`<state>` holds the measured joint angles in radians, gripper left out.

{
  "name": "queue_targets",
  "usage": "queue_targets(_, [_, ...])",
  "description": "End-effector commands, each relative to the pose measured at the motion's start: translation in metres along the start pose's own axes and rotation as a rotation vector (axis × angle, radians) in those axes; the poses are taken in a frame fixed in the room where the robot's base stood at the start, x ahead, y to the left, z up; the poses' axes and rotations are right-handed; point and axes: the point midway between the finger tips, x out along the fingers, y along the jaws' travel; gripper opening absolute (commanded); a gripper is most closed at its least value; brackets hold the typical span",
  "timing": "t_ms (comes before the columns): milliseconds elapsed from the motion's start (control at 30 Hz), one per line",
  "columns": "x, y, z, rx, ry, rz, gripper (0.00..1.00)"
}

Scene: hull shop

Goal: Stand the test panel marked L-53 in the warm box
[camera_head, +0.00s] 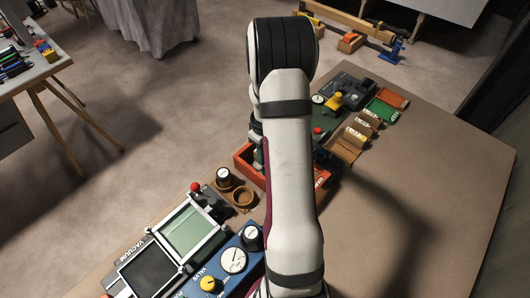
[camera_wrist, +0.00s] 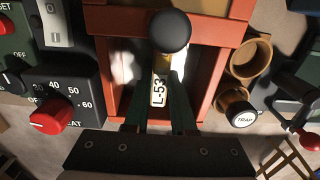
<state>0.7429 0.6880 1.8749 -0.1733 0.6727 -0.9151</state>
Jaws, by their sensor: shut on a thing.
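In the wrist view, my gripper (camera_wrist: 161,88) reaches from the bottom edge over an orange-red box and is shut on a narrow panel with a pale label (camera_wrist: 158,92) reading L-53. The panel is seen nearly edge-on between the fingers, and I cannot tell whether its lower edge touches the box floor. The orange-red box (camera_wrist: 112,92), apparently the warm box, has a heat dial with a red knob (camera_wrist: 50,115) beside it. A black ball knob (camera_wrist: 169,31) covers part of the box's far side. In the head view, my arm hides the gripper and most of the box (camera_head: 241,160).
Brown cups (camera_wrist: 250,60) and a TRAP jar (camera_wrist: 238,112) stand right of the box in the wrist view. In the head view, the vacuum unit (camera_head: 188,232) and blue valve unit (camera_head: 233,262) are near; small trays (camera_head: 383,110) lie beyond. The bench's right side (camera_head: 440,150) is clear.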

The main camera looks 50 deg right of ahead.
Motion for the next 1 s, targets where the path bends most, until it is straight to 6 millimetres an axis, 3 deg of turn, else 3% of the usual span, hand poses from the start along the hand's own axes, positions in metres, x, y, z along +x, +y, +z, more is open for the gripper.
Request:
queue_targets(33, [0.0,0.0,0.0,0.0,0.0,0.0,0.29])
queue_targets(200, [0.0,0.0,0.0,0.0,0.0,0.0,0.59])
queue_targets(567, [-0.009,0.001,-0.001,-0.001,0.003,0.003,0.59])
queue_targets(667, [-0.03,0.001,-0.001,0.0,0.005,0.005,0.59])
queue_targets(900, [-0.108,0.001,-0.001,0.0,0.006,0.005,0.59])
queue_targets(1000, [-0.133,0.001,-0.001,0.001,0.004,0.003,0.59])
